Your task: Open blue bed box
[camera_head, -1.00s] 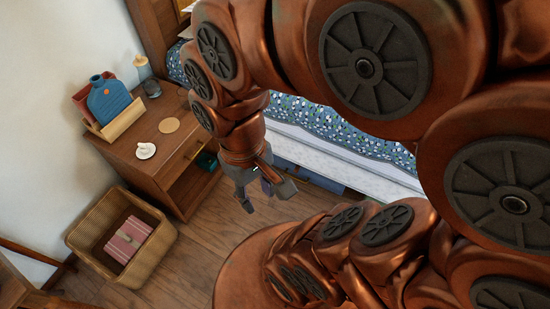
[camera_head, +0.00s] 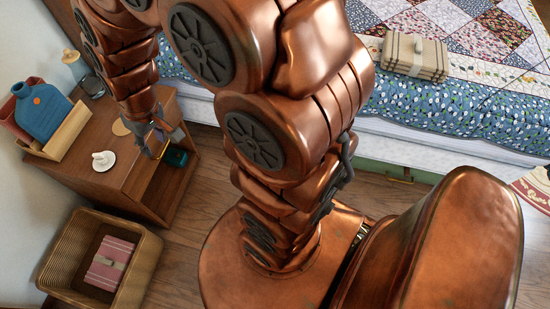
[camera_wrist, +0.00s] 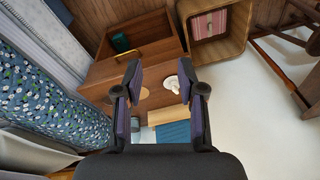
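No blue bed box shows clearly in the current views; in the head view my arm covers much of the space under the bed. A green box front (camera_head: 384,169) with a brass handle (camera_head: 401,180) shows under the bed, right of my arm. My gripper (camera_head: 163,137) hangs beside the front of the wooden nightstand, at the upper left, away from that green front. In the wrist view my gripper (camera_wrist: 160,68) has its two fingers spread apart, with nothing between them. The wrist camera looks down at the nightstand.
A wicker basket (camera_head: 140,270) holds a pink bundle (camera_head: 108,265). The bed (camera_head: 440,105) carries striped cloth (camera_head: 415,57).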

